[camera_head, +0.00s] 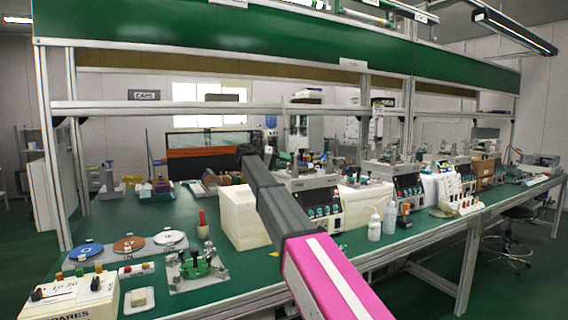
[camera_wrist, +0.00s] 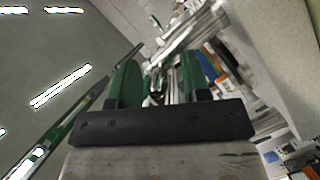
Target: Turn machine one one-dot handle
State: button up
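The nearest lapping machine (camera_head: 320,207) stands on the green bench at the picture's middle, with a dark control panel facing front. My arm crosses in front of its left side. Its one-dot handle cannot be made out in the head view. In the wrist view my gripper (camera_wrist: 158,80) has two green fingers set apart. A bright metal cylinder (camera_wrist: 190,36) runs slantwise beyond the fingers, and a small metal part with a dark end (camera_wrist: 157,97) shows in the gap. I cannot tell whether this part is the handle or whether it touches a finger. No dots are readable.
A cream block (camera_head: 236,218) stands left of the machine. White bottles (camera_head: 390,218) stand to its right. A shelf rail (camera_head: 200,107) spans above.

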jog(key=shift+a, duration=0.15)
jog(key=v, duration=1)
jog(key=shift+a, duration=0.25)
jog(key=shift+r, duration=0.1)
